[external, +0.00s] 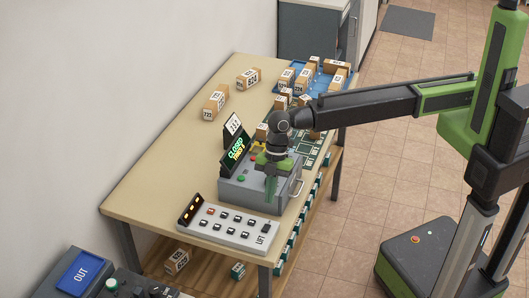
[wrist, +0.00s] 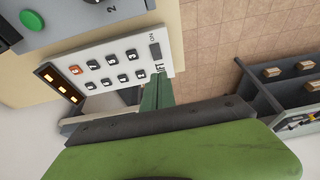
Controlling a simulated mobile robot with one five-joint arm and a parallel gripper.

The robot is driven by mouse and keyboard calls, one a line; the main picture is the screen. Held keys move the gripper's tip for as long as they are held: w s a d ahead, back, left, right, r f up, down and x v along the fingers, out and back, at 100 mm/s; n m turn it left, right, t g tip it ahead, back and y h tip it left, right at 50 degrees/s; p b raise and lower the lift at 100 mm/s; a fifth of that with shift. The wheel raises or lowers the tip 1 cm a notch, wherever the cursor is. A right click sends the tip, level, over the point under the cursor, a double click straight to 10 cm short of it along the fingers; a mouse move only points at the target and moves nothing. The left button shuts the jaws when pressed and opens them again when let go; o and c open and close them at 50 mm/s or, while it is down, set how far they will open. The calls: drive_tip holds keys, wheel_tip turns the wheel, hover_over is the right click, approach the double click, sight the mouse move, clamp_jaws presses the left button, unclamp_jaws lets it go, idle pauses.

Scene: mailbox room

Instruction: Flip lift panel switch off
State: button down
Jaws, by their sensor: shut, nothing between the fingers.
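The white lift panel (external: 228,230) lies at the near end of the table, with two rows of dark switches, one of them orange, and the word LIFT at its right end. In the wrist view the panel (wrist: 98,84) runs across the upper left. A dark rocker switch (wrist: 155,51) beside the word ON sits at its end. My gripper (external: 270,190) points down in front of the grey box behind the panel. In the wrist view my gripper (wrist: 157,93) is shut and empty, its green fingertips close to the LIFT label, partly covering it. Whether they touch the panel is unclear.
A grey control box (external: 240,190) with green and red buttons and a CLOSED sign (external: 237,148) stands directly behind the panel. Cartons (external: 215,104) and a blue tray (external: 325,79) are farther back. The table's left side (external: 165,180) is clear.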

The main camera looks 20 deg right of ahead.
sight(268, 230)
drive_tip(key=b+x, duration=0.4)
drive_tip(key=x, duration=0.1)
drive_tip(key=b+x, duration=0.4)
drive_tip(key=x, duration=0.1)
drive_tip(key=shift+w+d+f, duration=0.15)
drive_tip(key=shift+w+d, duration=0.05)
drive_tip(key=shift+f+b, duration=0.2)
drive_tip(key=shift+b, duration=0.15)
drive_tip(key=shift+s, duration=0.25)
drive_tip(key=shift+d+r, duration=0.1)
drive_tip(key=shift+r, duration=0.1)
drive_tip(key=shift+s+f, duration=0.1)
drive_tip(key=shift+s, duration=0.05)
